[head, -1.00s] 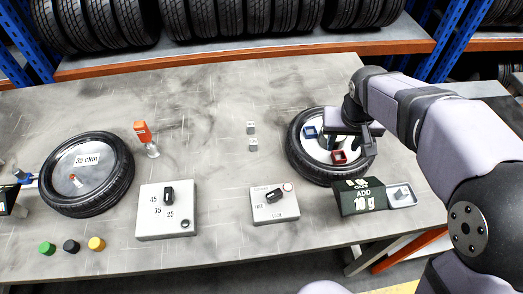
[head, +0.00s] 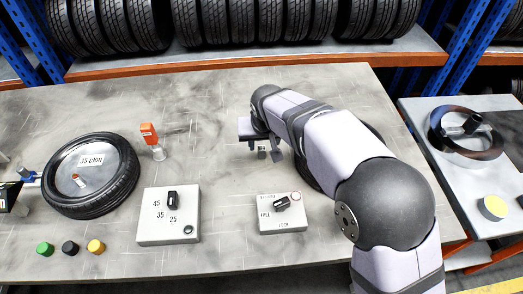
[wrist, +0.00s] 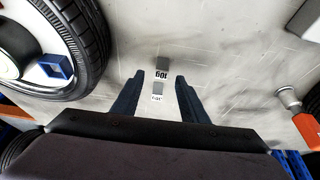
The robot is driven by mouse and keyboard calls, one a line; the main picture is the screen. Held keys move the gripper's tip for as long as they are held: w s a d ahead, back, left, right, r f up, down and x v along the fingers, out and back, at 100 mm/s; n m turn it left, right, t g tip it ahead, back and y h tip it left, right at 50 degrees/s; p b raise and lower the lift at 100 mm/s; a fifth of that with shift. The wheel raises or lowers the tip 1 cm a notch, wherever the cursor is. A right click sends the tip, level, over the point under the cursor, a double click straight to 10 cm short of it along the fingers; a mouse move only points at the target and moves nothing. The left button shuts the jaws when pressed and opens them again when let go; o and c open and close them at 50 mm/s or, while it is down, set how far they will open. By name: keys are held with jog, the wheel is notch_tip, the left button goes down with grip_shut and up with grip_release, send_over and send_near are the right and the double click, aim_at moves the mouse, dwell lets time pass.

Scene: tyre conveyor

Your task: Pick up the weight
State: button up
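Two small grey weights with pale labels stand on the grey bench. The wrist view shows both, a larger-looking one marked 10 g (wrist: 162,66) and another (wrist: 157,90), its label too small to read surely. My gripper (wrist: 157,98) is open and empty above them, its two dark fingers apart, with the weights in line with the gap between them. In the head view my gripper (head: 262,144) is over the weights' spot. One weight (head: 262,152) shows just below it; the other is hidden behind my gripper.
A tyre (wrist: 75,45) with a blue square holder (wrist: 55,67) lies beside my gripper, mostly hidden by my arm in the head view. A lock switch box (head: 282,213) stands nearer the front. An orange-topped tool (head: 149,134) and another tyre (head: 125,180) lie to the left.

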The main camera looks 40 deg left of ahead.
aim_at(262, 148)
jog(key=shift+p+x, duration=1.15)
jog(key=shift+x, duration=1.4)
jog(key=shift+s+a, duration=0.1)
grip_shut()
